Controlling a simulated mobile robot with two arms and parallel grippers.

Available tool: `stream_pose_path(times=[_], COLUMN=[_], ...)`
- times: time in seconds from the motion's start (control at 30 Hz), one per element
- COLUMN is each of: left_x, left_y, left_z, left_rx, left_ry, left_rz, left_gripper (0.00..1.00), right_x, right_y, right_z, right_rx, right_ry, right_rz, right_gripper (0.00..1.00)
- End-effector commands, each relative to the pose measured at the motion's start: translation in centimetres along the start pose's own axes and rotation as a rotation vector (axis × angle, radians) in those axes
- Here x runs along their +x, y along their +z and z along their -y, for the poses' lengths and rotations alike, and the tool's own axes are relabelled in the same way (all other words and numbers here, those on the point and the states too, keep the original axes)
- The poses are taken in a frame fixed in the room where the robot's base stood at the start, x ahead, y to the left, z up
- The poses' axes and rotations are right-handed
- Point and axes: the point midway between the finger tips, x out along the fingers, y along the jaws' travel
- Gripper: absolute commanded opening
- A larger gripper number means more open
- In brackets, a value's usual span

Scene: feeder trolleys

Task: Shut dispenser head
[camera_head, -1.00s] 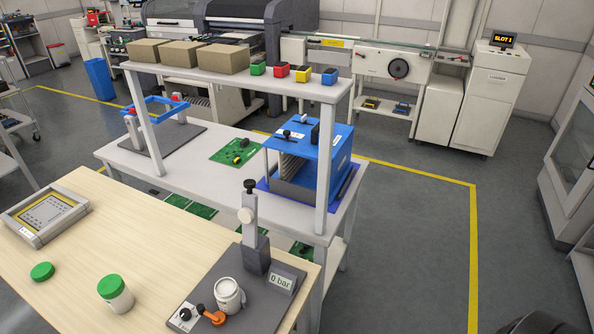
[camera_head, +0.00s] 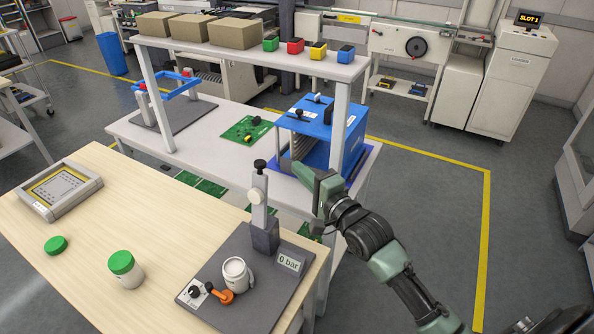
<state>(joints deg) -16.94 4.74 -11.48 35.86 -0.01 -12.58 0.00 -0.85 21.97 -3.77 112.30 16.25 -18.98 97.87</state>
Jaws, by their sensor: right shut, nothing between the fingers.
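The dispenser stands on a dark base plate (camera_head: 258,317) at the front right corner of the wooden table. Its head (camera_head: 258,207), a light grey bar with a black knob on top, points upright from a dark grey post (camera_head: 264,238). An open white cup (camera_head: 236,272) stands on the plate in front of the post. My right gripper (camera_head: 310,178) is shut and empty, to the right of the head and apart from it. In the picture it overlaps the blue magazine rack behind. My left gripper is not in view.
A "0 bar" display (camera_head: 289,262) and an orange lever (camera_head: 222,296) are on the plate. A green-lidded jar (camera_head: 126,269), a green lid (camera_head: 56,245) and a framed panel (camera_head: 90,185) are on the wooden table. Behind is a white bench with a shelf (camera_head: 222,52) and blue rack (camera_head: 308,118).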

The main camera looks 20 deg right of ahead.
Motion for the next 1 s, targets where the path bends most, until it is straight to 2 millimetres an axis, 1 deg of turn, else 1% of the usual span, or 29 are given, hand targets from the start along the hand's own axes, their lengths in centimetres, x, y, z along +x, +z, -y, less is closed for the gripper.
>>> stream_pose_path(times=[0.03,0.2,0.37,0.4,0.43,0.6,0.77,1.0], left_x=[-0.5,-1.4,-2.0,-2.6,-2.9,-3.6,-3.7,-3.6], left_y=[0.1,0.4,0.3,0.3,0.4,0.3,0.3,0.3], left_z=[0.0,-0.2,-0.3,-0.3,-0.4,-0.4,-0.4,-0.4], left_rx=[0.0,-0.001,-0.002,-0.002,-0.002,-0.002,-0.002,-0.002], left_ry=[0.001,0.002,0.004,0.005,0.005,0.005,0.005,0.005], left_rz=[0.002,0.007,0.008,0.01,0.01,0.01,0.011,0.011], left_gripper=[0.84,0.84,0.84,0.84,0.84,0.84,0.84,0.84], right_x=[1.1,4.8,8.1,7.5,7.2,6.5,6.3,6.3], right_y=[-0.1,-0.1,0.0,1.0,1.5,3.2,3.8,3.8], right_z=[0.4,0.3,0.3,0.2,0.2,0.1,-0.1,-0.1], right_rx=[-0.001,-0.002,-0.003,0.002,0.002,0.0,-0.002,-0.003], right_ry=[-0.002,0.001,0.002,0.004,0.004,0.003,0.003,0.003], right_rz=[-0.001,-0.001,-0.001,0.002,0.002,0.001,0.0,0.0], right_gripper=[0.0,0.0,0.0,0.0,0.0,0.0,0.0,0.0])
